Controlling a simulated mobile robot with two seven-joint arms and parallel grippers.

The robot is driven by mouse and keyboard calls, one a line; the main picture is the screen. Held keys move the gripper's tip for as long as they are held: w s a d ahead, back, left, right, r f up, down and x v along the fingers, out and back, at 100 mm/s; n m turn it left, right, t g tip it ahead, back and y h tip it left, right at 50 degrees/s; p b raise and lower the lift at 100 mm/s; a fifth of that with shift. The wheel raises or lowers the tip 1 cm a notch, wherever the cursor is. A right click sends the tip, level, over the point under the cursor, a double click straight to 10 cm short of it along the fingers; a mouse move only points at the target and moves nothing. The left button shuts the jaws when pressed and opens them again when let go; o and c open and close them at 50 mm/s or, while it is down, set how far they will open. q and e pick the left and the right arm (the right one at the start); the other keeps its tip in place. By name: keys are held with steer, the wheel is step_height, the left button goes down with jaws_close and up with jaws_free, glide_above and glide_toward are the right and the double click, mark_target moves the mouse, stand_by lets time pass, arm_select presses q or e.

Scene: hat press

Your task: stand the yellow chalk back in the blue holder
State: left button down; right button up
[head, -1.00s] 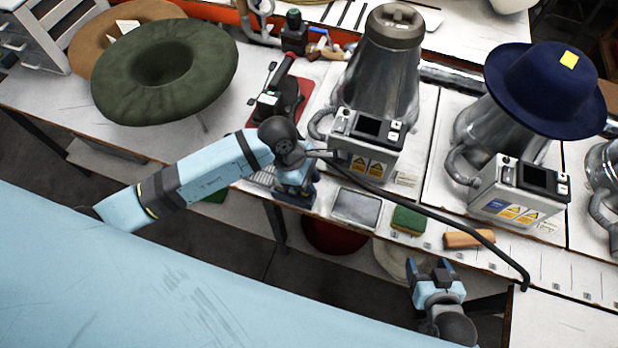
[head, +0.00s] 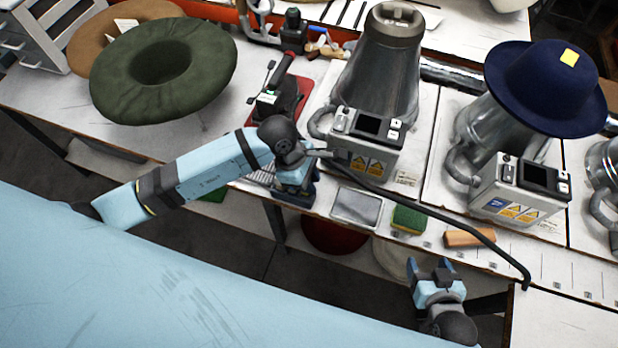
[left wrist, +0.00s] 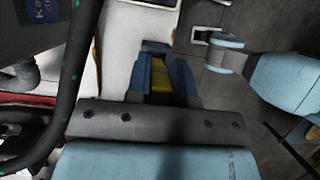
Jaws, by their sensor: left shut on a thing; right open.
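My left gripper (head: 294,193) is at the front edge of the bench, pointing down. In the left wrist view its blue fingers (left wrist: 163,82) are shut on the yellow chalk (left wrist: 160,84), which shows only as a yellow strip between them. A dark blue shape (left wrist: 155,46) shows by the fingertips; I cannot tell whether it is the blue holder or part of my fingers. The chalk is hidden in the head view. My right gripper (head: 431,266) is open and empty in front of the bench; it also shows in the left wrist view (left wrist: 212,50).
A grey tray (head: 356,207), a green-topped sponge (head: 408,219) and a wooden block (head: 469,238) lie along the front strip. A black hose (head: 440,217) crosses there. Metal hat presses (head: 378,80) stand behind, one under a navy hat (head: 545,88). A green hat (head: 205,65) is left.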

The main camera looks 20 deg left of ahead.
arm_select(q)
steer(key=shift+f+b, duration=1)
steer(key=shift+f, duration=0.35)
stand_by(0.3)
steer(key=c, duration=0.9)
jaws_free()
steer(key=shift+r, duration=0.1)
steer(key=shift+d+r+p+v, duration=0.15)
steer(key=shift+p+v, duration=0.55)
steer(key=shift+v, duration=0.5)
steer(key=shift+d+p+v, duration=0.2)
steer(key=shift+p+v, duration=0.55)
steer(key=shift+v, duration=0.45)
steer(key=shift+d+r+p+v, duration=0.15)
steer(key=shift+p+v, duration=0.55)
steer(key=shift+v, duration=0.5)
steer(key=shift+f, duration=0.1)
